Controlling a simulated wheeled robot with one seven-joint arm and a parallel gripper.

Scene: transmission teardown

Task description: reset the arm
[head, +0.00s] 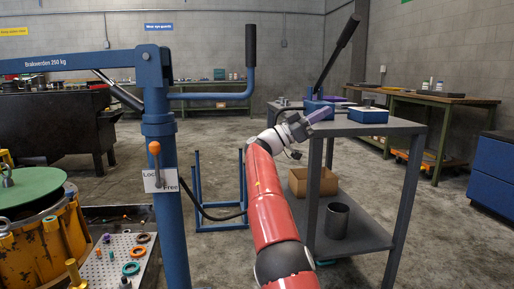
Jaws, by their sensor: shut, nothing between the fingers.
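My red arm reaches up from the bottom middle of the head view. My gripper (319,115) is at its far end, near the left end of the grey cart's top (375,123).
A blue crane post (163,190) with a handle (250,60) stands left of my arm. A blue stand (219,190) is behind. The cart holds a blue tray (368,115), a cardboard box (313,182) and a metal cylinder (337,220).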

